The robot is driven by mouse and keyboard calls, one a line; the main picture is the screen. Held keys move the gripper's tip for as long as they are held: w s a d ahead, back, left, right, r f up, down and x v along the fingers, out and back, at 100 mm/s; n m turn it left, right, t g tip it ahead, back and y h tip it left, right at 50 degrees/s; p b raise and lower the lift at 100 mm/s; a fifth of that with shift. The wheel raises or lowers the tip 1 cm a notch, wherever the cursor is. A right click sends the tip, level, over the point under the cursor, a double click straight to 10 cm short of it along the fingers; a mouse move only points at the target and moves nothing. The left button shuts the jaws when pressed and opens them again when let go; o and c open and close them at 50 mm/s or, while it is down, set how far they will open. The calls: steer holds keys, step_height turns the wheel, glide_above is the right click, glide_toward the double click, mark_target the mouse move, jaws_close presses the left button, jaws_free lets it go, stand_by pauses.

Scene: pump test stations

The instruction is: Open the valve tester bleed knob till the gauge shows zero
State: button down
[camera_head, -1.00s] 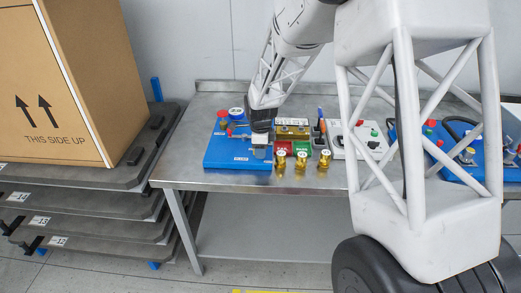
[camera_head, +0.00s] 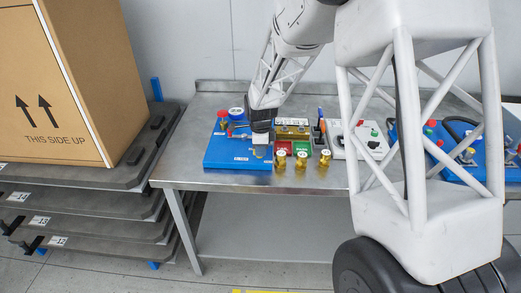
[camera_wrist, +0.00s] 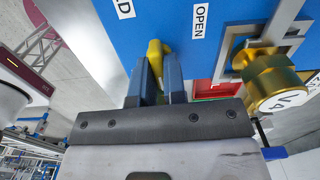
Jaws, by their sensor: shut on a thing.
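The valve tester is a blue panel (camera_head: 228,157) at the left of the steel table, and it fills the top of the wrist view (camera_wrist: 170,20). My gripper (camera_wrist: 157,68) is shut on a small yellow knob (camera_wrist: 156,47) on the panel, taken to be the bleed knob. The fingers hide part of it. An OPEN label (camera_wrist: 200,20) is right of the knob; a label ending in "LD" is left. A round blue-rimmed part (camera_head: 236,113) at the panel's back may be the gauge; no reading is legible. My gripper (camera_head: 261,138) is over the panel's right side.
A brass valve (camera_wrist: 272,82) sits in a metal holder beside my fingers. Red (camera_head: 283,147) and green (camera_head: 302,149) pads and three brass valves (camera_head: 301,162) are close on the right. A grey box (camera_head: 358,141) stands farther right. A carton (camera_head: 50,80) is at the left.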

steer(key=n, duration=0.3)
steer(key=shift+w+n, duration=0.1)
steer(key=shift+n, duration=0.3)
steer(key=n, duration=0.4)
steer(key=shift+n, duration=0.3)
steer(key=n, duration=0.4)
steer(key=shift+w+a+n, duration=0.1)
steer(key=shift+n, duration=0.2)
steer(key=n, duration=0.4)
steer(key=shift+a, duration=0.1)
steer(key=shift+n, duration=0.3)
steer(key=shift+r, duration=0.1)
steer(key=c, duration=1.2)
jaws_free()
